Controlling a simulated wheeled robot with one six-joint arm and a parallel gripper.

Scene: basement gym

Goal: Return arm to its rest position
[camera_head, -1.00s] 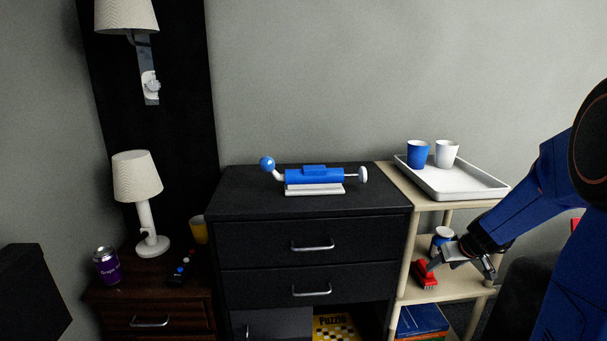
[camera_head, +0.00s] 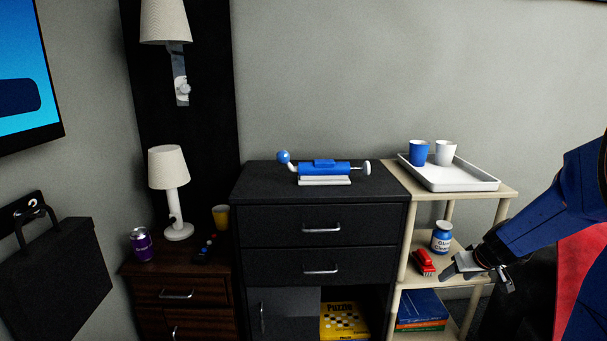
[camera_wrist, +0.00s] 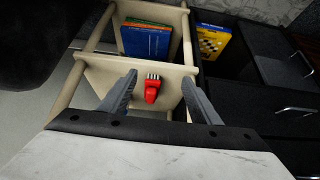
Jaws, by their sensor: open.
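My gripper (camera_head: 478,265) is open and empty, in front of the middle level of the light wooden shelf unit at the right. In the wrist view, my gripper (camera_wrist: 158,95) has its two fingers spread apart, with a red brush-like object (camera_wrist: 152,90) seen beyond them on the shelf. In the head view the red object (camera_head: 423,263) lies on the middle shelf, left of my fingertips and apart from them. My blue arm reaches in from the right edge.
A blue-labelled jar (camera_head: 441,237) stands on the middle shelf behind the red object. A white tray (camera_head: 477,183) with a blue cup (camera_head: 418,153) and a white cup (camera_head: 444,153) is on top. A black dresser (camera_head: 318,190) adjoins on the left. Books (camera_head: 422,308) lie below.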

